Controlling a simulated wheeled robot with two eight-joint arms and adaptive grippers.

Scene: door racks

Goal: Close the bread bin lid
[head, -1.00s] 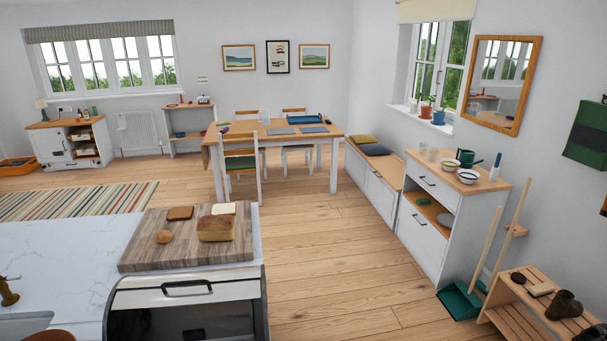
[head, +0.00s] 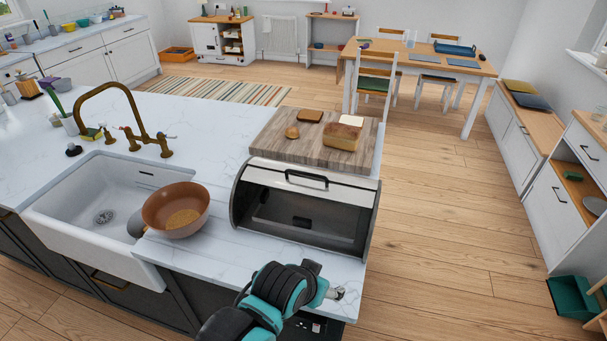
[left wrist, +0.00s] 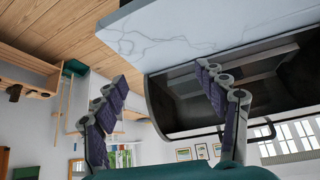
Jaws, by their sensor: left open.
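The bread bin (head: 236,207) stands on the white marble counter, its front open and its dark inside showing. Its pale lid (head: 345,188) is rolled up at the top, with a black handle (head: 307,180) on it. In the left wrist view, the picture is upside down and the bin (left wrist: 150,108) is at the right. My left gripper (left wrist: 162,78) is open with nothing between its fingers; one finger overlaps the bin in the picture. In the head view, my left arm comes up from the bottom, in front of the bin. My right gripper is not in view.
A wooden board (head: 268,142) with bread lies behind the bin. A brown bowl (head: 176,209) stands left of the bin, beside the sink (head: 95,195) with its brass tap (head: 128,112). The counter edge is close in front of the bin. Open floor lies to the right.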

